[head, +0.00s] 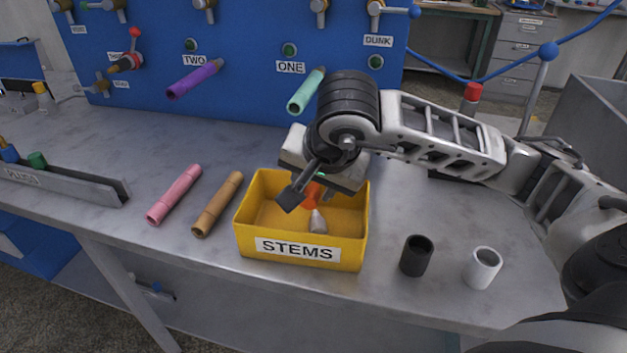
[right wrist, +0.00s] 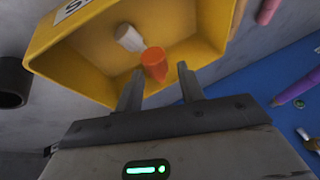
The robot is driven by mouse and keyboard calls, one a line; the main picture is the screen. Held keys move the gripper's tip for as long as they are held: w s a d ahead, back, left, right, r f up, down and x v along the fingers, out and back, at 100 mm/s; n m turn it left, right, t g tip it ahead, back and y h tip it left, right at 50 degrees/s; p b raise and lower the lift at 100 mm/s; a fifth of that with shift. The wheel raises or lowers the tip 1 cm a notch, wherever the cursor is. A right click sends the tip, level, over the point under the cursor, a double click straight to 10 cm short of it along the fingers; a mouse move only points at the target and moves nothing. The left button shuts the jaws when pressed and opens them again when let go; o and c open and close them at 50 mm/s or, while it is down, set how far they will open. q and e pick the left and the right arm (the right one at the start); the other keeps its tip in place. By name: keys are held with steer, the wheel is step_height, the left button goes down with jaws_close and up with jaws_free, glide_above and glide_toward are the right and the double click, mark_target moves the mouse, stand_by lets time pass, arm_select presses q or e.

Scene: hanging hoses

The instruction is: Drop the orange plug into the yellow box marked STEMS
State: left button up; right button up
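The yellow box marked STEMS (head: 252,222) stands on the bench in front of me. My right gripper (head: 300,190) reaches down over the box. In the right wrist view its two fingers (right wrist: 160,82) are apart, with a gap on either side of the orange plug. The orange plug (head: 312,192) shows inside the box outline, below the gripper; it also shows in the right wrist view (right wrist: 154,63), beyond the fingertips. I cannot tell whether it touches the box floor. My left gripper is out of view.
A pink tube (head: 174,195) and a brown tube (head: 218,204) lie left of the box. A black cup (head: 416,256) and a white cup (head: 483,268) stand to its right. A grey rack (head: 75,184) is at left. The blue panel (head: 240,60) with hoses stands behind.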

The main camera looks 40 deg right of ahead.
steer(key=shift+o, duration=0.7)
steer(key=shift+s+r, duration=0.1)
steer(key=shift+r, duration=0.2)
arm_select(q)
steer(key=p, duration=0.1)
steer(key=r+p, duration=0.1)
steer(key=p, duration=0.1)
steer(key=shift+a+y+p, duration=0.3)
arm_select(e)
steer(key=v, duration=1.5)
steer(key=shift+s+r, duration=0.1)
steer(key=shift+r, duration=0.05)
